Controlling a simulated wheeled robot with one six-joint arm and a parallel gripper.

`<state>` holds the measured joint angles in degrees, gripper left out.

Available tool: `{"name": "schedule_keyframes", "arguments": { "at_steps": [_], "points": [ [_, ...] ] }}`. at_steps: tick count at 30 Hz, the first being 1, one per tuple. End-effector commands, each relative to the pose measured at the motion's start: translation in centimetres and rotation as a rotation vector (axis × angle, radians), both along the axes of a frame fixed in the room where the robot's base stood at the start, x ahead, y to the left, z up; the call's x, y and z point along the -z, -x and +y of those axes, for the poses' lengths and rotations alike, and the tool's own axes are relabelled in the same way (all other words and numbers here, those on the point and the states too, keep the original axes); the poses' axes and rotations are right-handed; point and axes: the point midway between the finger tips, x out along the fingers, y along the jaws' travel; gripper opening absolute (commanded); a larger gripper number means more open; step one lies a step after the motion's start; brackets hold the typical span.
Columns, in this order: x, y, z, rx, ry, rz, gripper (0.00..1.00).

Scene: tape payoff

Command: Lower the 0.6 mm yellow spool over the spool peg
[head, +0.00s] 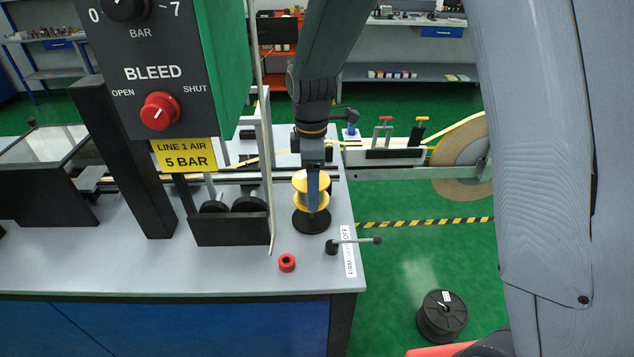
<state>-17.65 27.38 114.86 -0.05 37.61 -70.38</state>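The yellow spool (299,184) is upright at the right end of the bench, with its two flanges one above the other. My gripper (312,205) points straight down at it, and a blue finger crosses the front of both flanges. The gripper appears shut on the spool; the far finger is hidden. A round black base (312,224) lies directly below the spool. The peg itself is hidden by the spool and finger, so I cannot tell whether it is inside the spool's bore or how large any gap is.
A red ring-shaped part (287,262) lies in front of the base. A lever (355,241) stands at the bench's right edge by a label. The BLEED panel (150,75) and a thin upright post (268,160) stand left. A black spool (442,315) lies on the floor.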

Motion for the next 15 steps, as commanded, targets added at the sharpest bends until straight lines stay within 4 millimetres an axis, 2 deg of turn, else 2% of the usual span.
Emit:
{"name": "schedule_keyframes", "arguments": {
  "at_steps": [15],
  "points": [
    [1.9, 0.0, 0.0, 0.0, 0.0, 0.0, 0.35]
  ]
}}
